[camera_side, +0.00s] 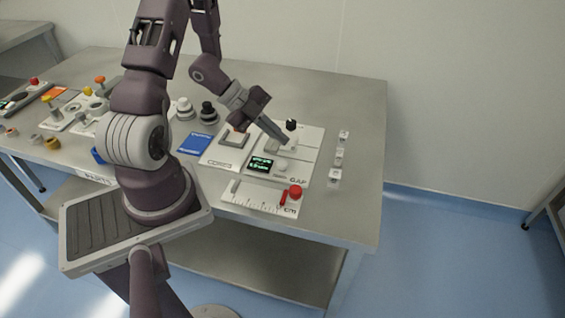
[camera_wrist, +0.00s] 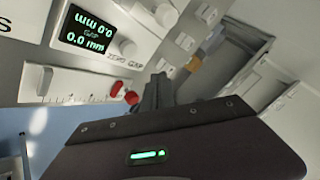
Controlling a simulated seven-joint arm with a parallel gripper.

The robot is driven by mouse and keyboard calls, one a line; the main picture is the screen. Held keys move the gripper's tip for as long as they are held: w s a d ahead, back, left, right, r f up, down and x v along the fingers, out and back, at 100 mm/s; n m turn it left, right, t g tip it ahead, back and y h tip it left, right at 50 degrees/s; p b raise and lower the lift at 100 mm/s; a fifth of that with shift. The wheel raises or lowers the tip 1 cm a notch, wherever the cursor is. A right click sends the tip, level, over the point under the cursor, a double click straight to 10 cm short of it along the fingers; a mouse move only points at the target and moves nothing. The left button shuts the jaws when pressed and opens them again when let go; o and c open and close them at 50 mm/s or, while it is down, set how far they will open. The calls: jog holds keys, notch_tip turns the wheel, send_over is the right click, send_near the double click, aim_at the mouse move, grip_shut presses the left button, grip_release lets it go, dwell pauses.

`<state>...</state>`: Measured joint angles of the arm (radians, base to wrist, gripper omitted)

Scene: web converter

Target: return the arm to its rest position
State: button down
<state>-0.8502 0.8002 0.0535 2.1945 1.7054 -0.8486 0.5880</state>
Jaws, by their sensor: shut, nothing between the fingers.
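My gripper (camera_side: 284,140) is shut and empty, its fingers pointing down over the white gap panel (camera_side: 302,170) on the steel table. Its tips are close to a black knob (camera_side: 291,125) on that panel; I cannot tell whether they touch anything. In the wrist view my shut fingers (camera_wrist: 158,82) show as one dark narrow piece. The panel's display (camera_side: 261,164) also shows in the wrist view (camera_wrist: 86,30), reading 0.0 mm.
A ruler strip (camera_side: 252,196) with a red knob (camera_side: 295,191) lies at the table's front. Small white blocks (camera_side: 339,158) stand to the right. The table's right end (camera_side: 365,150) is clear.

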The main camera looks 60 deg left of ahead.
dwell(0.3)
jog(key=w+a+r+n+y, duration=0.35)
jog(key=w+r+y, duration=0.25)
jog(key=r, duration=0.3)
jog(key=s+d+r+n+y, duration=0.1)
jog(key=s+r+n+y, duration=0.15)
jog(key=r, duration=0.25)
jog(key=s+d+r+n+y, duration=0.1)
jog(key=d+r+n+y, duration=0.1)
jog(key=r+n, duration=0.25)
jog(key=s+d+r+n+h, duration=0.2)
jog(key=s+d+n, duration=0.1)
jog(key=s+d, duration=0.5)
jog(key=s+d+r+n+g+h, duration=0.1)
jog(key=s+d+r+n+h, duration=0.1)
jog(key=s+d, duration=0.6)
jog(key=shift+s+d+r+n+g+h, duration=0.2)
jog(key=shift+s+r+n+g+h, duration=0.15)
jog(key=shift+s+n, duration=0.5)
